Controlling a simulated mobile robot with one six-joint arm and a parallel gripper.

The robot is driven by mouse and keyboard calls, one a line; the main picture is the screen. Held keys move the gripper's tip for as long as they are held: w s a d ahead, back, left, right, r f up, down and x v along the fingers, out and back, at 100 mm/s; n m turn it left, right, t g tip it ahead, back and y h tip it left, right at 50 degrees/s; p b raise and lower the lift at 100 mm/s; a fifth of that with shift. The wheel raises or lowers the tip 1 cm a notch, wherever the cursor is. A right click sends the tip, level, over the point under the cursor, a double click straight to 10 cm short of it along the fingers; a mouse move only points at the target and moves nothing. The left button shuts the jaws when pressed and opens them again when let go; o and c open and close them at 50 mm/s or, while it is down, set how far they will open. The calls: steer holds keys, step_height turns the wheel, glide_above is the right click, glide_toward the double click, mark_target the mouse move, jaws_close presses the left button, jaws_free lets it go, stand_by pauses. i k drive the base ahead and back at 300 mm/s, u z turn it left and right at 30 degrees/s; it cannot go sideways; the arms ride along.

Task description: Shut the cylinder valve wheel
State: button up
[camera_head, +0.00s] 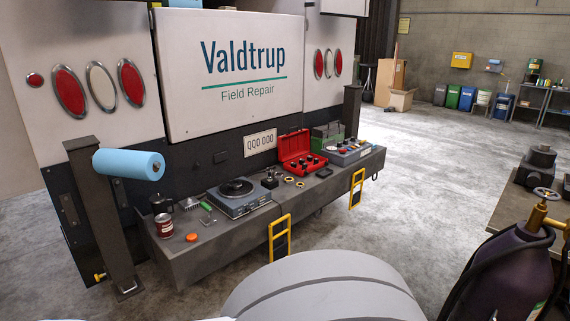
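A dark purple gas cylinder (515,262) stands upright at the lower right, cut off by the frame's edge. A brass valve (536,217) sits on its top. The small valve wheel (547,194) is on top of the brass valve, grey and round. I cannot tell whether the valve is open or shut. A black hose (474,262) curves around the cylinder's left side. My gripper is not in view.
A workbench (508,200) with dark metal parts (537,167) stands behind the cylinder. A truck's rear bumper shelf (200,257) at left holds tools and a red case (299,150). Concrete floor (430,170) is clear between them. A large grey rounded shape fills the bottom middle.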

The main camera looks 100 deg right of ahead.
mark_target(547, 194)
steer(key=z, duration=0.3)
steer(key=i, duration=0.15)
steer(key=z, duration=1.75)
steer(key=k, duration=0.1)
steer(key=z, duration=2.7)
steer(key=i, duration=0.85)
steer(key=u, duration=0.05)
